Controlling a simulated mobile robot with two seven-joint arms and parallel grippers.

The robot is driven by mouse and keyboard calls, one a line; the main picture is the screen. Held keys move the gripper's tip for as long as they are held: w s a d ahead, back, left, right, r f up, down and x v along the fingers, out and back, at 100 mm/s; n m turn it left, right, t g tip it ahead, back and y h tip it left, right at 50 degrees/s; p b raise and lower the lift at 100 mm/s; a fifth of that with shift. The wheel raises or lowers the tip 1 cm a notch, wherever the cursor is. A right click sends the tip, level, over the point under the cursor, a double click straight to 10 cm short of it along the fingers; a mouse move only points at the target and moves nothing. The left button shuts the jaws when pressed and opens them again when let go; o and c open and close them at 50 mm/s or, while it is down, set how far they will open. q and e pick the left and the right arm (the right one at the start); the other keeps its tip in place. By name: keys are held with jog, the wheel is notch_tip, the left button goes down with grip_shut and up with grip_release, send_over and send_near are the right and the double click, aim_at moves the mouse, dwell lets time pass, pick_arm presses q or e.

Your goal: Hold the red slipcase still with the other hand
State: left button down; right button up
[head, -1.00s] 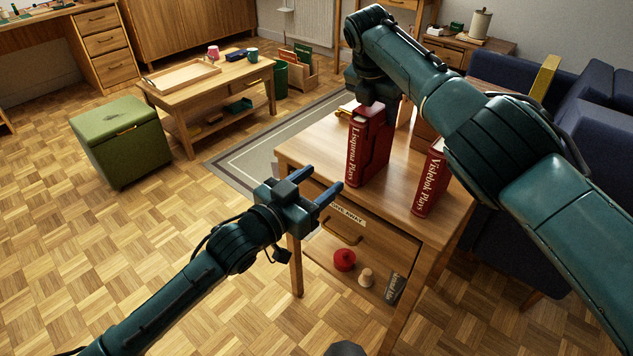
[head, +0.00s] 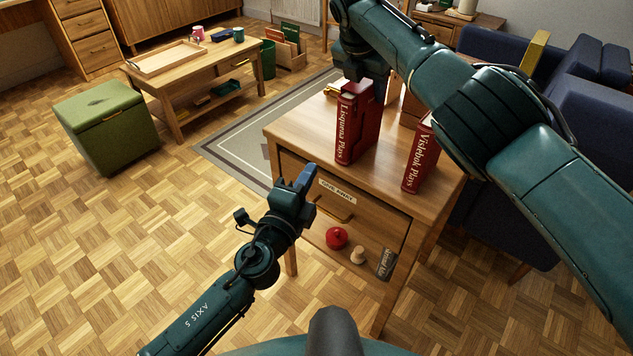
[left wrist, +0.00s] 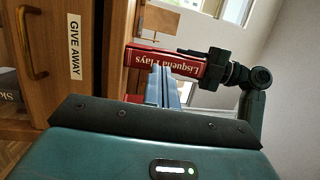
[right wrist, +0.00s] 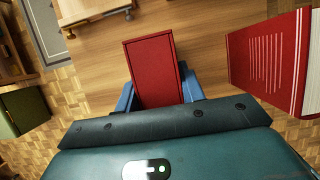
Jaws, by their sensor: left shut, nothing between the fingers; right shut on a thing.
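The red slipcase marked "Lisquena Plays" (head: 343,136) stands upright on the wooden cabinet top. My right gripper (right wrist: 157,92) is shut on it, with a blue finger on each side; in the head view its fingers are mostly hidden. The slipcase also shows in the left wrist view (left wrist: 165,62), beyond my left fingers. My left gripper (head: 306,181) is shut and empty, in front of the cabinet's drawer and below the top's edge, apart from the slipcase. A second red volume, "Vislebok Plays" (head: 420,155), stands to the right, apart from the slipcase.
The cabinet (head: 300,128) has a drawer labelled "GIVE AWAY" (head: 337,190) with a protruding handle. A red round object (head: 336,238), a small wooden piece (head: 358,254) and a dark book (head: 385,263) lie below it. A blue sofa (head: 520,215) is at right.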

aim_at(343, 141)
pick_arm(q)
jog(key=shift+w+d+r+m+t, duration=0.25)
jog(key=shift+w+d+m, duration=0.65)
jog(key=shift+m, duration=0.3)
jog(key=shift+w+d+r+m+t, duration=0.15)
jog(key=shift+w+d+r+m, duration=0.1)
jog(key=shift+w+d+m, duration=0.65)
jog(key=shift+w+d+r+m+t, duration=0.25)
jog(key=shift+w+d+m, duration=0.35)
jog(key=shift+w+m, duration=0.65)
jog(key=shift+w+d+m, duration=0.25)
jog(key=shift+w+d, duration=0.4)
jog(key=shift+d, duration=0.05)
jog(key=s+a, duration=0.1)
jog(key=s, duration=0.1)
jog(key=s+a, duration=0.1)
jog(key=a, duration=0.1)
jog(key=shift+s, duration=0.4)
jog(key=shift+d, duration=0.1)
pick_arm(e)
jog(key=o, duration=1.1)
